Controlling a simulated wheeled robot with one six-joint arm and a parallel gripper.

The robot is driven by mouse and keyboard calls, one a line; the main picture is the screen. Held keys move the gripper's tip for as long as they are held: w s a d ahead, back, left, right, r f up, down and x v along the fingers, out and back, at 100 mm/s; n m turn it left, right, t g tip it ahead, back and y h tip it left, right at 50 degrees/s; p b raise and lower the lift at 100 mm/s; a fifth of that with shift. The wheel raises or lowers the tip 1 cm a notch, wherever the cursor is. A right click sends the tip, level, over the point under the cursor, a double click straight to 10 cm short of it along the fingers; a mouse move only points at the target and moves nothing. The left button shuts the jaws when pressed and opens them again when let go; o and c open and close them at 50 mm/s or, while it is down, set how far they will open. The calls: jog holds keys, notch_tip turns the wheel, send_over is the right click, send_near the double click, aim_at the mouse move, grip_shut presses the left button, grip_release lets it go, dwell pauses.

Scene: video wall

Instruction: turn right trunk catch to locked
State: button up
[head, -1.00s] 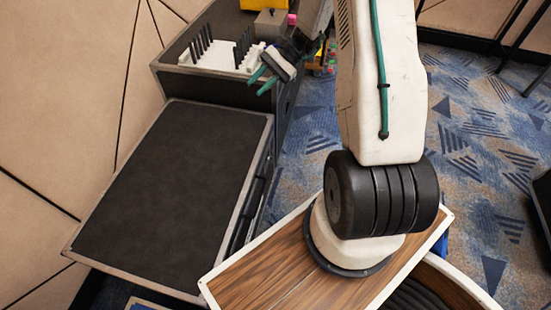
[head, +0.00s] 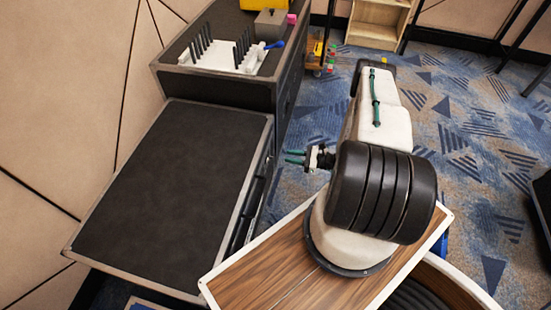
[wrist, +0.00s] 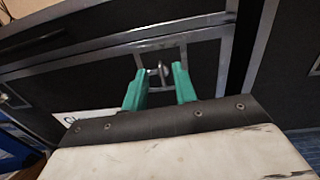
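The trunk (head: 165,195) is a black case with metal edging at the left of the head view. Its front side faces my arm. In the wrist view a small metal catch (wrist: 163,73) sits on the dark front panel, in a framed recess. My gripper (head: 290,157) points left towards that front in the head view. In the wrist view its two green fingers (wrist: 159,85) are apart, with the catch showing between them and nothing held. I cannot tell whether the fingers touch the catch, nor its exact turn.
A second black case (head: 220,87) stands behind the trunk, with a white pegged rack (head: 225,57) on top. A wooden shelf (head: 378,22) stands at the back. Patterned carpet (head: 460,120) is clear to the right. A white label (wrist: 85,115) shows at the panel's lower left.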

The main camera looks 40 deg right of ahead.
aim_at(271, 160)
jog(key=w+a+f+m, duration=0.1)
jog(key=w+a+f, duration=0.1)
jog(key=w+a, duration=0.3)
jog(key=shift+t+h, duration=0.3)
jog(key=shift+h, duration=0.1)
grip_shut()
